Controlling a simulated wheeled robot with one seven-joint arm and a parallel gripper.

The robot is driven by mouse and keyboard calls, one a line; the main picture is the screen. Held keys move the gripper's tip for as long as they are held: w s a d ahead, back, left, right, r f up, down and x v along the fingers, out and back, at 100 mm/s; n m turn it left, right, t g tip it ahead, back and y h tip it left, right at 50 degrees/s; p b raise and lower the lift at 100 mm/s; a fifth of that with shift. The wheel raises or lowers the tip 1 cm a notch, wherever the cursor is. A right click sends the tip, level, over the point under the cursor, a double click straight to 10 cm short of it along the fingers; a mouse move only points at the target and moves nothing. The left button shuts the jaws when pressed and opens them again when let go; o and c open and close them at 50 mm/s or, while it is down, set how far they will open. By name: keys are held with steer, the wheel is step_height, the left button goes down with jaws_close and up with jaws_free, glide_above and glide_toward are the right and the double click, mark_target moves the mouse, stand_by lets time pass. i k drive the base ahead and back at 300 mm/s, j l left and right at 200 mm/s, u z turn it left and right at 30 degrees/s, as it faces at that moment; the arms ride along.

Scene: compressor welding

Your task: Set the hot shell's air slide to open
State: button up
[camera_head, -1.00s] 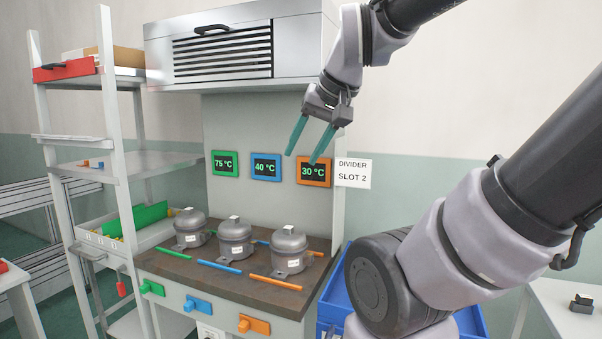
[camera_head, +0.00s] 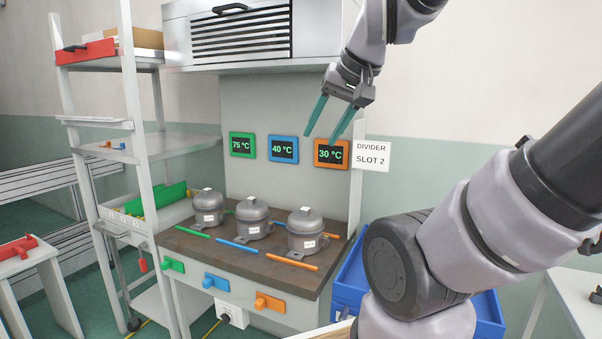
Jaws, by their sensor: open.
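Three grey compressor shells stand in a row on the brown bench top (camera_head: 205,246): a left shell (camera_head: 208,208), a middle shell (camera_head: 253,218) and a right shell (camera_head: 305,233). The green display (camera_head: 242,146) reads 75 °C, the blue display (camera_head: 284,149) 40 °C and the orange display (camera_head: 331,154) 30 °C. On the bench front are a green slide (camera_head: 173,264), a blue slide (camera_head: 216,282) and an orange slide (camera_head: 270,303). My gripper (camera_head: 323,138) is open and empty, its teal fingers pointing down in front of the orange display, well above the shells.
Green, blue and orange strips (camera_head: 291,262) lie by the shells. A vented hood (camera_head: 245,35) overhangs the bench. A shelf rack (camera_head: 140,145) stands left, a blue bin (camera_head: 349,285) right. A sign (camera_head: 371,157) reads "DIVIDER SLOT 2". The space before the slides looks clear.

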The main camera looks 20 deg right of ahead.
mark_target(168, 262)
steer(key=i+j+u, duration=0.1)
steer(key=j, duration=0.3)
steer(key=i+j+u, duration=0.1)
steer(key=i+j, duration=0.15)
steer(key=i+j+u, duration=0.1)
steer(key=j, duration=0.35)
steer(key=i, duration=0.1)
